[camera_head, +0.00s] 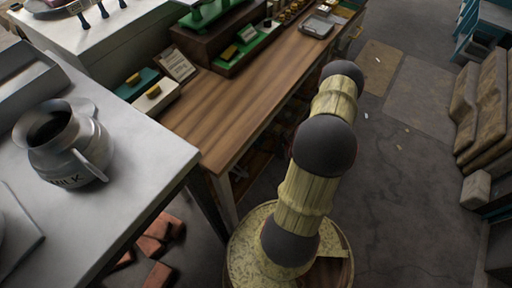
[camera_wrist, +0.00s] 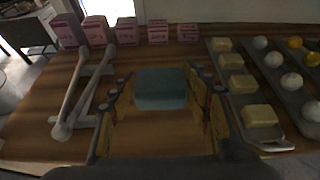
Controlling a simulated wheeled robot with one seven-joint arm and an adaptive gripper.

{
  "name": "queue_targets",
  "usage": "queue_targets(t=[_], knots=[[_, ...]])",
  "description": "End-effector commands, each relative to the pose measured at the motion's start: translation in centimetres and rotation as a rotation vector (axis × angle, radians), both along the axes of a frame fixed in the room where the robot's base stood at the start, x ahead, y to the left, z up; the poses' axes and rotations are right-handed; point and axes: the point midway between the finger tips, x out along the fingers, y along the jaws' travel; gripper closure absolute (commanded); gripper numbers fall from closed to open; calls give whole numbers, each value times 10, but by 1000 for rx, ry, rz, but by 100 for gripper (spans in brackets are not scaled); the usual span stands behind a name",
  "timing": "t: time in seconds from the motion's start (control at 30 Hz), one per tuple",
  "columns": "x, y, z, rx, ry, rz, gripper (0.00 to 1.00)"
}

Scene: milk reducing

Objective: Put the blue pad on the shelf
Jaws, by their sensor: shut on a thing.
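The blue pad (camera_wrist: 160,88) is a teal-blue block in the middle of the wrist view. My gripper (camera_wrist: 163,95) has one finger on each side of the pad and is shut on it. A wooden surface (camera_wrist: 150,135) lies below and around them; I cannot tell whether this is the shelf, nor how high the pad is above it. The head view shows my arm reaching away, but not the gripper or the pad.
In the wrist view, pink cartons (camera_wrist: 157,33) line the back. A metal rack (camera_wrist: 86,90) is on the left. Trays with yellow blocks (camera_wrist: 259,116) and white balls (camera_wrist: 291,83) are on the right. The head view shows a wooden bench (camera_head: 240,107) and a milk jug (camera_head: 68,145).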

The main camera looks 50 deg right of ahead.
Motion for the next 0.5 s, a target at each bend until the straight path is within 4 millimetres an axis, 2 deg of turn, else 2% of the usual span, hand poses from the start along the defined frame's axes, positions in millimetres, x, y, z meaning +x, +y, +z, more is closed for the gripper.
queue_targets(t=[0.03,0.1,0.37,0.5], knots=[[6,-2,-10,-2,-1,3,76],[12,-4,-16,-2,-1,1,76],[22,-8,-28,-3,-1,1,76],[25,-8,-49,1,0,0,76]])
